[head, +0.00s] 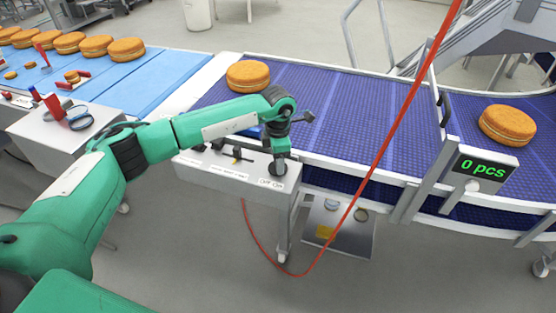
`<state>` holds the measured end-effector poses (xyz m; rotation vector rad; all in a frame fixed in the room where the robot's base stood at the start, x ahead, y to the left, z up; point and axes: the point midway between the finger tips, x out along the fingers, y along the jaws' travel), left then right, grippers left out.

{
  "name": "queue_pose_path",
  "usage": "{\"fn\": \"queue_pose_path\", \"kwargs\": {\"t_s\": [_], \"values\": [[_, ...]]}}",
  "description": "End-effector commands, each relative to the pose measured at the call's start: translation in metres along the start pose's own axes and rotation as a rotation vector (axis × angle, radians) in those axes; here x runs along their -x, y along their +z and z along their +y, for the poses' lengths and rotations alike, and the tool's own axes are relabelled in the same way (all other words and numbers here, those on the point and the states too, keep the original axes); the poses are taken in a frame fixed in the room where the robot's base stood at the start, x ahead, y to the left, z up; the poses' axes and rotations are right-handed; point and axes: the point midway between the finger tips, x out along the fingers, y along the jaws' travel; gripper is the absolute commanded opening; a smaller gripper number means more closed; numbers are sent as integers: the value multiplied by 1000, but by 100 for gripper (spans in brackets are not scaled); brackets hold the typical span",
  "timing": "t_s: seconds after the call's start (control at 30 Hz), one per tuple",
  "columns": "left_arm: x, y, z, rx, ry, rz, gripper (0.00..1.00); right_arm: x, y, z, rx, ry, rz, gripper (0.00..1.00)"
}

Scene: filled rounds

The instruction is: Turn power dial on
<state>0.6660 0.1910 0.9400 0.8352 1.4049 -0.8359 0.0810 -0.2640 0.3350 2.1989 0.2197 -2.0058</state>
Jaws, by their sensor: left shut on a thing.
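The white control box (213,174) stands at the front edge of the conveyor. Its right end carries an OFF/ON label (270,184). The dark power dial (279,171) sits just above that label. My left gripper (280,163) points down over the dial and is shut on it. The gripper hides much of the dial, so I cannot tell which way it is turned. My right gripper is not in view.
Purple conveyor (345,110) runs behind the box, with filled rounds (248,76) and (508,124) on it. A red cable (385,150) crosses in front. A counter display (483,170) reads 0 pcs. Black levers (238,153) stand left of the dial.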

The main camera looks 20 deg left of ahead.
Motion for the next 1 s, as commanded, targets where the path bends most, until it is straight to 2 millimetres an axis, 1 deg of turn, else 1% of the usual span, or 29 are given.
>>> {"fn": "queue_pose_path", "kwargs": {"t_s": [0.4, 0.43, 0.5, 0.53, 0.83, 0.93, 1.0], "values": [[2, 0, 1, 10, 2, -1, 28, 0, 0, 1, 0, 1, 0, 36], [2, 0, 1, 10, 2, -1, 55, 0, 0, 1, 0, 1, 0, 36], [1, 0, 1, 10, 2, -1, 68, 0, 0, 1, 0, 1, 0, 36], [1, 0, 1, 9, 1, -1, 73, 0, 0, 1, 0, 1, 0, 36], [2, 0, 0, 8, 1, -1, 73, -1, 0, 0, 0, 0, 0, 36], [9, 1, 1, 7, 3, -3, 73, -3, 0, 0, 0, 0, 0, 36], [18, 0, 2, 7, 4, -3, 73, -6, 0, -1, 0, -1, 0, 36]]}}
